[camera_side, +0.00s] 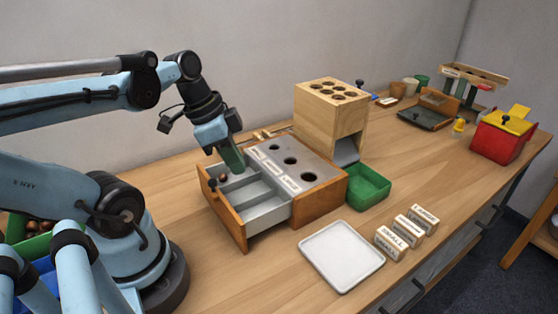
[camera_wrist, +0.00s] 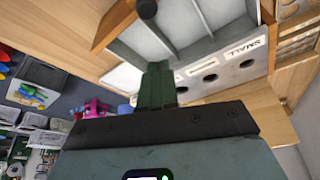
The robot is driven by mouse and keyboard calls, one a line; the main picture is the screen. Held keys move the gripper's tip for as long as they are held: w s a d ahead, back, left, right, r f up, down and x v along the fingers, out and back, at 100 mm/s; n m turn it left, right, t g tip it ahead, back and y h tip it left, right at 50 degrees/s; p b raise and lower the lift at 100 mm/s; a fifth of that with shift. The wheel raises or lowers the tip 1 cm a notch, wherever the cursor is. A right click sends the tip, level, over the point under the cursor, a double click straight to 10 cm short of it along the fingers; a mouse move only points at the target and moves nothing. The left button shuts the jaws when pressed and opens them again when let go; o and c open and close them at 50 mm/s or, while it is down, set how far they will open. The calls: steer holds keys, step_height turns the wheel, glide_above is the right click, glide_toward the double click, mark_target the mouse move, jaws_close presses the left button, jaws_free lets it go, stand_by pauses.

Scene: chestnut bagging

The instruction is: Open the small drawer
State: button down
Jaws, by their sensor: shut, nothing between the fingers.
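A wooden sorting box with a grey top (camera_side: 312,163), several round holes and white labels stands mid-table. Its grey drawer (camera_side: 268,215) is pulled out to the left, showing compartments and a wooden front (camera_side: 222,217). A dark knob (camera_side: 213,184) is on that front. A small reddish-brown round thing (camera_side: 223,177) shows just inside the front. My gripper (camera_side: 234,160) is shut and empty, its green fingers pointing down at the drawer's far compartment. Whether they touch it I cannot tell. In the wrist view the shut fingers (camera_wrist: 157,85) overlap the drawer compartments (camera_wrist: 190,22); a dark knob (camera_wrist: 146,8) shows at the top.
A tall wooden block with holes (camera_side: 330,110) stands behind, beside a green bin (camera_side: 368,187). A white tray (camera_side: 341,256) and labelled blocks (camera_side: 408,233) lie in front. A red box with a yellow lid (camera_side: 500,137) is at right. Bare table lies left of the drawer.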

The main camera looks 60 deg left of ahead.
steer(key=v, duration=0.8)
steer(key=shift+r, duration=0.35)
steer(key=shift+a, duration=0.1)
steer(key=w+d+f+n+t+y, duration=0.1)
steer(key=w+d+f+n+t, duration=0.2)
steer(key=w, duration=0.6)
steer(key=d+f+n, duration=0.2)
steer(key=d+f, duration=0.1)
steer(key=f, duration=0.1)
steer(key=shift+d+f+t+y, duration=0.3)
steer(key=shift+d+f+y, duration=0.1)
